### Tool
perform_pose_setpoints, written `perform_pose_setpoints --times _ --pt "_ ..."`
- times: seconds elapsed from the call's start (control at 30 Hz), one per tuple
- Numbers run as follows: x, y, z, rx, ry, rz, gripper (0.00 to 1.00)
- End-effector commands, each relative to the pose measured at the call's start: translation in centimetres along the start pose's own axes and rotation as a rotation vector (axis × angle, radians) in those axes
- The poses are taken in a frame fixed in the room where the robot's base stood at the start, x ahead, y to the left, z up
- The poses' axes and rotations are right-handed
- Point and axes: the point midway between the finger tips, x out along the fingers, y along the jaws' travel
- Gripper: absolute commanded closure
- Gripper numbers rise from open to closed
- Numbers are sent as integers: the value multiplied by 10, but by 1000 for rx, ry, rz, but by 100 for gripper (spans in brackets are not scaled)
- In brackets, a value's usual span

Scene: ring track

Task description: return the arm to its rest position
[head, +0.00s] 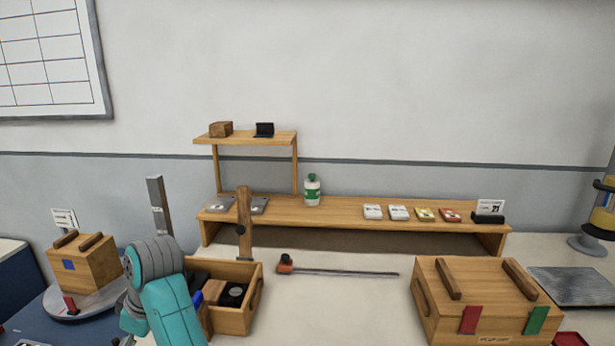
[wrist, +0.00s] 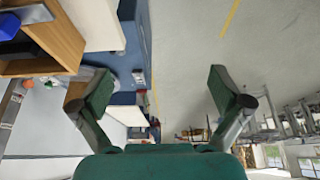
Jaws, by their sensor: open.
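My teal and grey arm (head: 165,295) rises at the lower left of the head view, in front of the open wooden tray. My gripper (wrist: 160,95) shows in the wrist view with its two green-padded fingers wide apart. Nothing is between the fingers. The wrist view is turned on its side, with grey floor and a yellow line beyond the fingers. The gripper itself cannot be made out in the head view.
An open wooden tray (head: 235,318) with small items stands right beside my arm. A lidded wooden box (head: 480,300) is at the right, and another box (head: 85,265) on a round stand at the left. A long shelf (head: 340,212) runs behind. A rod-like tool (head: 340,272) lies mid-table.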

Motion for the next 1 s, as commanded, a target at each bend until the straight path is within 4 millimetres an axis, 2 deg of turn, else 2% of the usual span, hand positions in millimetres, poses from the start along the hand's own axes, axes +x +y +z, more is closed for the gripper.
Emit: perform_pose_setpoints --times 0.33,0.57,0.67,0.77,1.0 --pt "31 10 32 61 24 34 0" --pt "62 17 68 128 51 75 0" --pt "80 20 91 165 68 100 0" --pt "101 23 122 219 90 134 0" --pt "148 19 210 357 153 236 0"
